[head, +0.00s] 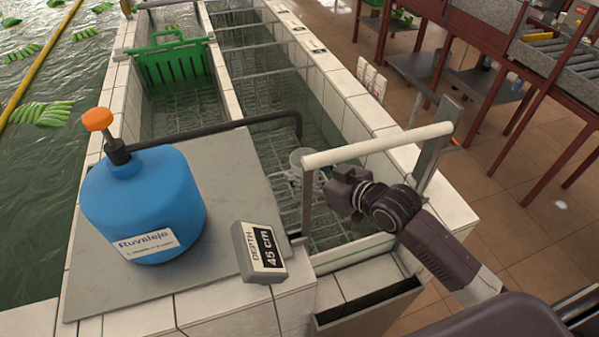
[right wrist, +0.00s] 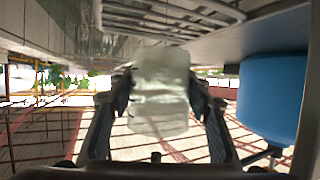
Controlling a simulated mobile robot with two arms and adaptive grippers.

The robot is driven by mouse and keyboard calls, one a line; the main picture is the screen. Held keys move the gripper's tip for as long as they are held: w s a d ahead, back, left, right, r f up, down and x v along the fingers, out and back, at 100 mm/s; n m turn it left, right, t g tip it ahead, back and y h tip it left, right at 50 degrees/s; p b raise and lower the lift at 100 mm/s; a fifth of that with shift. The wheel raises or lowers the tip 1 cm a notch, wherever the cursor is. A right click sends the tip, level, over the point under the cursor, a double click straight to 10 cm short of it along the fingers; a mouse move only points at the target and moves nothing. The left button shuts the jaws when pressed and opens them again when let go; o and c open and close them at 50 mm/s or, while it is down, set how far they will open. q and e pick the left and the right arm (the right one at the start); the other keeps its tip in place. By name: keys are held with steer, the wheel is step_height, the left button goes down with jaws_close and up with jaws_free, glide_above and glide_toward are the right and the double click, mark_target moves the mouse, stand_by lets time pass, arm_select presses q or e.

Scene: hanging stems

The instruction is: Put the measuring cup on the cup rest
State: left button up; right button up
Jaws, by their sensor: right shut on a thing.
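The measuring cup (right wrist: 158,95) is a clear, frosted vessel between the two dark fingers of my right gripper in the right wrist view. In the head view, a pale round form (head: 301,157), apparently the cup, shows over the water basin just left of the gripper. My right gripper (head: 338,190) is shut on the cup, beside and partly behind a white rail (head: 375,147). I cannot pick out the cup rest with certainty. My left gripper is in neither view.
A blue tank (head: 145,205) with an orange knob stands on a grey slab (head: 235,185), left of the gripper. A depth sign (head: 258,250) sits at the slab's front right corner. A green crate (head: 172,62) hangs in the farther basin. A black pipe crosses the slab.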

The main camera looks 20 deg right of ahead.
mark_target(300, 176)
steer(key=shift+w+a, duration=0.2)
steer(key=shift+w, duration=0.3)
steer(key=shift+w+a, duration=0.2)
steer(key=shift+w, duration=0.25)
step_height(300, 176, down, 3)
steer(key=shift+r+p, duration=0.15)
steer(key=shift+p, duration=0.45)
steer(key=shift+f, duration=0.4)
steer(key=shift+f, duration=0.15)
steer(key=o, duration=1.1)
steer(key=shift+c, duration=0.2)
